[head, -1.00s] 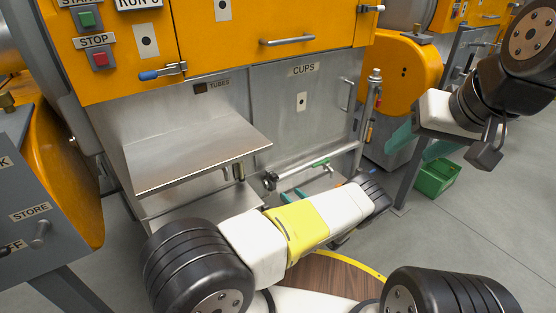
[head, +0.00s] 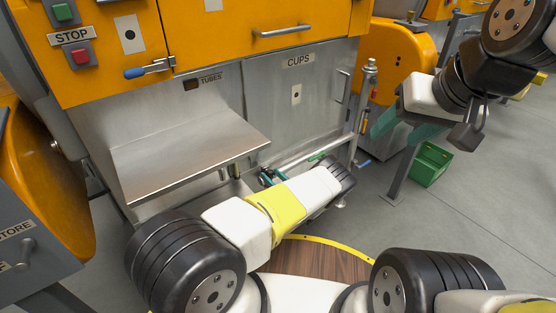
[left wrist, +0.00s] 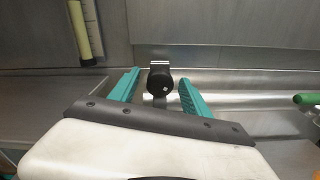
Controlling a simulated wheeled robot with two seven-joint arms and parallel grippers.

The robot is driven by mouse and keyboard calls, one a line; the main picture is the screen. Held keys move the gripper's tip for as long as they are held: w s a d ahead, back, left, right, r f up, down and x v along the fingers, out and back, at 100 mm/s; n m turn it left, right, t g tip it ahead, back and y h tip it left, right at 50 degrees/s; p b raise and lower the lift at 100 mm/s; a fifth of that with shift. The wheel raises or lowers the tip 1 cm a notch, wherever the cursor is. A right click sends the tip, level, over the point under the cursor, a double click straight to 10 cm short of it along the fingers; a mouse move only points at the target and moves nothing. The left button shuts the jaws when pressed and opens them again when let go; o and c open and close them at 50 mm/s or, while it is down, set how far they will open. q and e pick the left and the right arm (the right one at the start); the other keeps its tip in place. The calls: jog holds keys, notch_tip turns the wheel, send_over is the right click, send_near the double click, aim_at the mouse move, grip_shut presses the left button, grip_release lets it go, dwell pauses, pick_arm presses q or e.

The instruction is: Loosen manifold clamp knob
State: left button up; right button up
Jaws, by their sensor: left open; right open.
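The black clamp knob (left wrist: 160,78) stands on the silver manifold pipe (left wrist: 230,102) in the left wrist view. My left gripper (left wrist: 158,88) is open, with one teal finger on each side of the knob and visible gaps between. In the head view my left gripper (head: 268,179) reaches the left end of the pipe (head: 302,157), below the steel shelf; the knob cannot be made out there. My right gripper (head: 404,124) is open and empty at the right, away from the pipe.
A green-handled valve (left wrist: 306,98) sits on the pipe to the right of the knob. The steel shelf (head: 190,155) juts out above and left of my left gripper.

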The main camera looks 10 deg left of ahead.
pick_arm(q)
jog(key=shift+c, duration=0.3)
grip_shut()
jog(key=n, duration=0.5)
jog(key=shift+n, duration=0.4)
jog(key=shift+o, duration=0.3)
grip_release()
jog(key=v, duration=0.7)
jog(key=shift+s+d, duration=0.25)
jog(key=shift+d, duration=0.05)
